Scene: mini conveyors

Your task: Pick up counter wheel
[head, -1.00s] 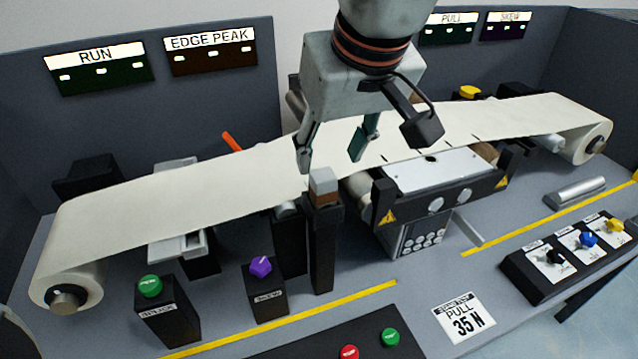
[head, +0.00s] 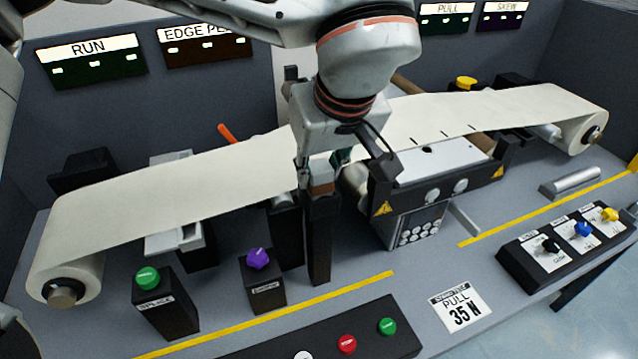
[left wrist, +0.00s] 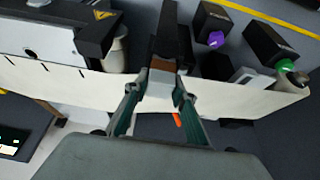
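No part is clearly marked as the counter wheel. A small block, pale on top and brown below (head: 320,186), sits on top of a dark upright post (head: 319,240) at the front edge of the belt. I cannot tell whether it is the counter wheel or its mount. My left gripper (head: 322,170) is low over this block. In the left wrist view its two green-lined fingers (left wrist: 158,90) are apart, with the pale and brown block (left wrist: 161,75) between their tips. I cannot tell whether they touch it. My right gripper is not in view.
A cream belt (head: 170,190) runs behind the post. A boxed unit with warning signs (head: 440,175) stands to the right. A purple knob (head: 257,259) and a green button (head: 147,278) stand on dark boxes to the left. A control panel (head: 575,240) is at the right.

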